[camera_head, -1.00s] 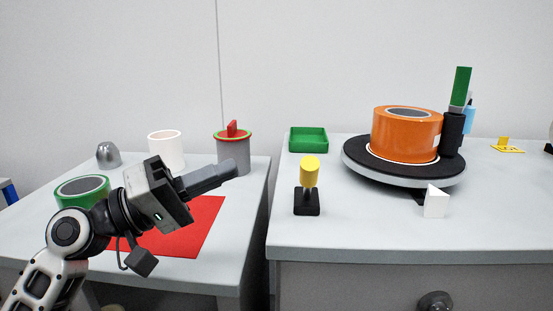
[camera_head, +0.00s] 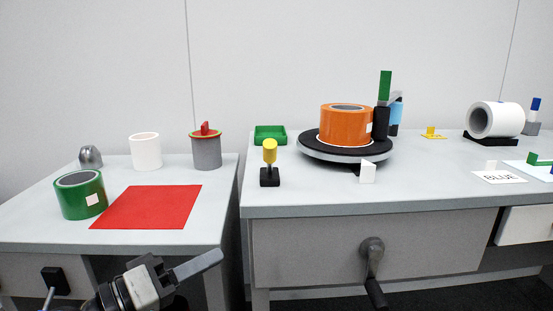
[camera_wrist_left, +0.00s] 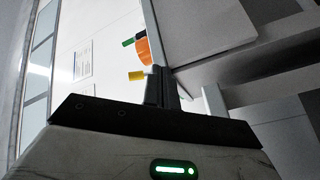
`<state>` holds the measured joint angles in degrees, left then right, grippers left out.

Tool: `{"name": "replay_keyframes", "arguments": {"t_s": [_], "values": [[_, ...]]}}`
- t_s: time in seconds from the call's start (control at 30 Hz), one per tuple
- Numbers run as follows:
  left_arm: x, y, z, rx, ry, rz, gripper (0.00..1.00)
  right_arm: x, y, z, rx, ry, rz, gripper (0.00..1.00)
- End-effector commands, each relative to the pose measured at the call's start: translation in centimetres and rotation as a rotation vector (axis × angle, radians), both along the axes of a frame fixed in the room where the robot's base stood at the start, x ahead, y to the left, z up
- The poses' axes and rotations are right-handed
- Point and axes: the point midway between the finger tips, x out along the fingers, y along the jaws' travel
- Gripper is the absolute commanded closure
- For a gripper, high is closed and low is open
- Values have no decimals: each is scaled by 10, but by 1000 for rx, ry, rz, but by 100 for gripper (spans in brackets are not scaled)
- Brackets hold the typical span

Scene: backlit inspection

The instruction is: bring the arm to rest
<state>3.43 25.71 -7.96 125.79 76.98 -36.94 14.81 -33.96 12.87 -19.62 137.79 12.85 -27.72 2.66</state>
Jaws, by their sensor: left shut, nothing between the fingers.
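My left gripper (camera_head: 203,266) is at the bottom of the head view, low in front of the left table. Its fingers are together with nothing between them, pointing right and slightly up. In the left wrist view the shut fingers (camera_wrist_left: 162,88) show at the centre, with the table scene tipped sideways behind them. My right gripper is in neither view.
The left table holds a red mat (camera_head: 148,207), a green roll (camera_head: 80,196), a white cylinder (camera_head: 145,152) and a grey canister (camera_head: 206,152). The right table holds an orange roll (camera_head: 345,125) on a black turntable (camera_head: 312,150). A crank handle (camera_head: 372,268) juts from its front.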

Motion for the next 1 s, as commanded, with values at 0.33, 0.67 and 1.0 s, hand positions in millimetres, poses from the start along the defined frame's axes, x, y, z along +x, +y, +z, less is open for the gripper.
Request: {"name": "replay_keyframes", "arguments": {"t_s": [0.33,0.67,1.0], "values": [[-64,-25,-110,381,-64,185,100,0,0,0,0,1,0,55],[-119,-26,-130,705,-153,287,100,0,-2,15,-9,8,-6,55],[-119,-5,-81,816,-69,304,100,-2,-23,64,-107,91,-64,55]]}}
